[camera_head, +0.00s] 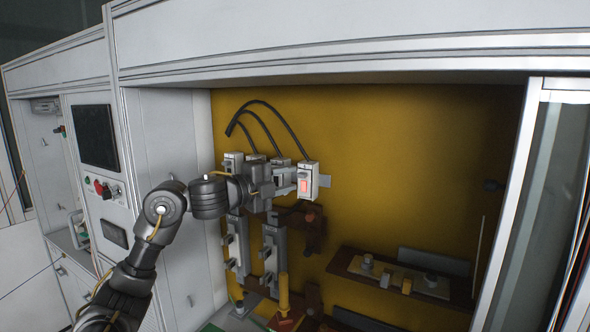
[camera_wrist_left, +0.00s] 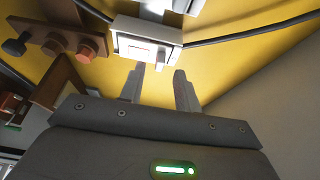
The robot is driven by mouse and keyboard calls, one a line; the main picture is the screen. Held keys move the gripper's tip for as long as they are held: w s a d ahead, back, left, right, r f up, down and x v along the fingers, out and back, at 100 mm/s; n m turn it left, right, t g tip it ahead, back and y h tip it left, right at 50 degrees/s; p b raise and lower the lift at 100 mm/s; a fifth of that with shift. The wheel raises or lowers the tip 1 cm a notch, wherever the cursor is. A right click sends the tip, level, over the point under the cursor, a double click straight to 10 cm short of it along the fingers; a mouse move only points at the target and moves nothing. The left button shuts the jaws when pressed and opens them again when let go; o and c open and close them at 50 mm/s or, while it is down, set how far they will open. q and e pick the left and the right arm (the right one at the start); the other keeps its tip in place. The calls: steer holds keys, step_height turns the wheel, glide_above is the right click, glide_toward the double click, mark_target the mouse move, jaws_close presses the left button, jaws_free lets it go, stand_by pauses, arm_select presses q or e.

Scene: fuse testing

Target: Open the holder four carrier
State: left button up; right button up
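A row of white fuse holders is mounted on the yellow back panel. The rightmost holder (camera_head: 308,180), with a red front window, is probably holder four, though I cannot read its label. My left gripper (camera_head: 287,181) is just left of it and hides part of the neighbouring holders. In the left wrist view, a white holder (camera_wrist_left: 147,43) lies just ahead of the fingertips. The two fingers (camera_wrist_left: 160,72) are apart, with nothing visible between them. Whether a fingertip touches the holder is unclear. My right gripper is in neither view.
Black cables (camera_head: 270,106) arch above the holders. Grey lower units (camera_head: 272,250) hang below them. A brown shelf (camera_head: 347,263) with several small parts stands at the lower right. The cabinet's left wall (camera_head: 172,140) and a glass door (camera_head: 530,210) bound the space.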

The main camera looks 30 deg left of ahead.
mark_target(305, 182)
arm_select(q)
steer(key=shift+p+x, duration=0.4)
steer(key=shift+x, duration=0.95)
steer(key=shift+c, duration=0.3)
jaws_close()
